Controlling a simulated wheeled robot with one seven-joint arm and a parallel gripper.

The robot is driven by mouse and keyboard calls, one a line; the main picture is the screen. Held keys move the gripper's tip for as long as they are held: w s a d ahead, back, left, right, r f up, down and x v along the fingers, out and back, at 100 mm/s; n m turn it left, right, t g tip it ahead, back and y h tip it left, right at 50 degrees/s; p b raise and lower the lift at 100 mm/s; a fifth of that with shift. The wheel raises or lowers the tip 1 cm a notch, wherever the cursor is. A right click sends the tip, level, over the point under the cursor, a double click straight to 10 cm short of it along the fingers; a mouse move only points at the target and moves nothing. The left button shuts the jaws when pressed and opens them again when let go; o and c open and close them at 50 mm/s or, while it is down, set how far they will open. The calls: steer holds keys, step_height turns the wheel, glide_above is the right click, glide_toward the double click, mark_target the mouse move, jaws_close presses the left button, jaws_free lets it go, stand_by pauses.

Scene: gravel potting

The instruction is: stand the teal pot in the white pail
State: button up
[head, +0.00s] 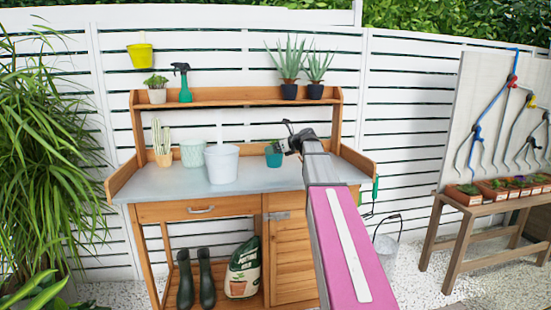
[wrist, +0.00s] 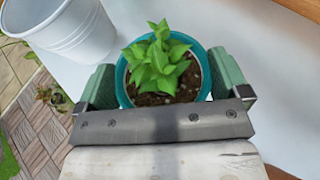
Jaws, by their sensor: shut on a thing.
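The teal pot (head: 274,160) is at the middle right of the potting bench, to the right of the white pail. In the wrist view the teal pot (wrist: 123,88) holds dark soil and a green leafy plant. My gripper (head: 281,147) is shut on it, with one green-padded finger on each side in the wrist view (wrist: 166,80). I cannot tell whether the pot's base touches the bench top. The white pail (head: 222,164) stands upright on the bench, and its inside shows no contents in the wrist view (wrist: 75,30).
A pale green pot (head: 193,153) and a cactus pot (head: 162,158) stand left of the pail. The bench top (head: 170,180) is clear in front. A shelf (head: 220,97) with plants and a spray bottle (head: 184,84) rises behind.

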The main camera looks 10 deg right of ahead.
mark_target(276, 157)
steer(key=shift+f, duration=1.95)
steer(key=o, duration=0.6)
steer(key=shift+f, duration=0.15)
